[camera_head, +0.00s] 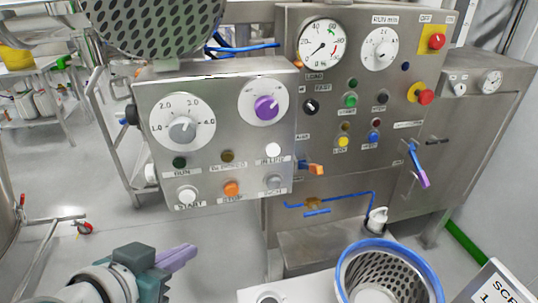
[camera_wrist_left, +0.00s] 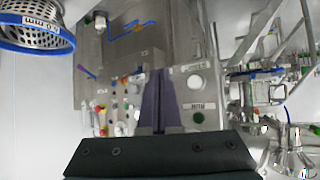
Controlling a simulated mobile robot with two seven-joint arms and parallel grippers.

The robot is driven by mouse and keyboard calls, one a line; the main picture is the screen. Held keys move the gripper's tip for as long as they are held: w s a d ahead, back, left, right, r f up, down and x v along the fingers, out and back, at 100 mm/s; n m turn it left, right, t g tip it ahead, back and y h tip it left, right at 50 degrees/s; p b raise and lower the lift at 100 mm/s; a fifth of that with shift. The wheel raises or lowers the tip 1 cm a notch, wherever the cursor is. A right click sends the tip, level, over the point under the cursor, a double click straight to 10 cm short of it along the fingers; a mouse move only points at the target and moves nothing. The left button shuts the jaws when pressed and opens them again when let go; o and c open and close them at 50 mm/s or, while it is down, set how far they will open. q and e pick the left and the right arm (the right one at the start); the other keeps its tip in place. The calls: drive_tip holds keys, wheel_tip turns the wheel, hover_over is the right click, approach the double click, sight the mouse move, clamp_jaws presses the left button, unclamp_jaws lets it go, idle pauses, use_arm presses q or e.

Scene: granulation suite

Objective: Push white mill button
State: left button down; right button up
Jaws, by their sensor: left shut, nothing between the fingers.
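The mill control box (camera_head: 215,135) is a grey metal panel on the left of the head view. A white button (camera_head: 187,194), labelled START, sits at its lower left. A second white round piece (camera_head: 273,150) is higher on the right of the same box. My left gripper (camera_head: 180,257) has purple fingers, shut and empty, below the box and apart from it. In the left wrist view its fingers (camera_wrist_left: 157,95) lie together in front of blurred panels. My right gripper is not in view.
An orange STOP button (camera_head: 232,188) and a grey button (camera_head: 273,181) stand right of the START button. A larger panel (camera_head: 365,130) with gauges and a red knob is to the right. A blue-rimmed perforated basket (camera_head: 430,272) stands at lower right.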

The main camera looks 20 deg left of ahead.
sight(187, 196)
use_arm(q)
drive_tip(key=shift+w+a, duration=0.1)
idle(0.3)
drive_tip(key=w+a+b, duration=0.3)
drive_tip(key=w+a, duration=0.1)
drive_tip(key=w, duration=0.3)
drive_tip(key=shift+w+a, duration=0.2)
idle(2.0)
drive_tip(key=shift+w+a+b, duration=0.25)
drive_tip(key=shift+w+b, duration=0.05)
drive_tip(key=shift+w, duration=0.05)
